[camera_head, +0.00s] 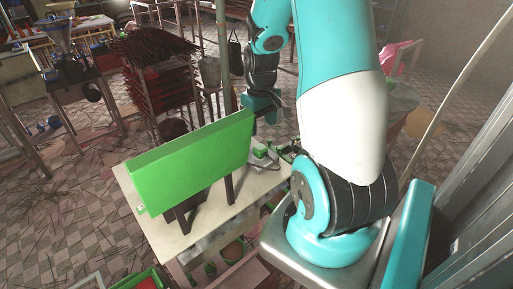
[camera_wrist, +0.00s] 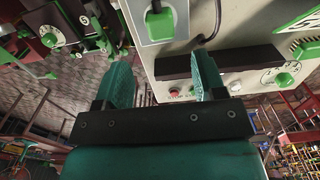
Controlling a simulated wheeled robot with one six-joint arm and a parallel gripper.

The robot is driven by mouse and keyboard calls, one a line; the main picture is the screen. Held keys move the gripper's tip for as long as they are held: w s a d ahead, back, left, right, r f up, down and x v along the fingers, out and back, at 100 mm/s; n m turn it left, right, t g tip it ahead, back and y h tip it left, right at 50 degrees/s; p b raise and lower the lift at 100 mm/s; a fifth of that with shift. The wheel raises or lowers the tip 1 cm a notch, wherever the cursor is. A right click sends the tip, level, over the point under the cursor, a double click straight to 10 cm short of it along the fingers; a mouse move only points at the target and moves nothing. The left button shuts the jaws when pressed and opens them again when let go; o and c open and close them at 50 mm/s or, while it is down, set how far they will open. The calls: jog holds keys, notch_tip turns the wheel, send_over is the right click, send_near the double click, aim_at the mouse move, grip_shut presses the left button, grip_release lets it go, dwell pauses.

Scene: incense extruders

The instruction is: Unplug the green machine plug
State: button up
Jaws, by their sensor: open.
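In the wrist view, a green plug (camera_wrist: 160,24) sits in a pale socket plate at the top centre, on a cream machine panel (camera_wrist: 255,25). A dark cable (camera_wrist: 216,18) runs down beside it. My gripper (camera_wrist: 162,82) is open and empty, its two teal fingers apart. The plug lies beyond the fingertips, between them sideways, with no visible contact. In the head view, my wrist (camera_head: 262,100) is at the far end of a large green panel (camera_head: 195,160) standing on a table; the fingers cannot be made out there.
The cream panel also carries a dark bar (camera_wrist: 225,60), a green knob (camera_wrist: 284,79) and a red button (camera_wrist: 174,91). Another control box with a green knob (camera_wrist: 49,40) is at the upper left. The table (camera_head: 225,207) has small grey and green items at its right.

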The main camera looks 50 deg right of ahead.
aim_at(260, 147)
notch_tip(260, 147, down, 9)
jog(key=b, duration=0.7)
dwell(1.2)
grip_shut()
jog(key=shift+r+p, duration=2.8)
jog(key=shift+r, duration=0.25)
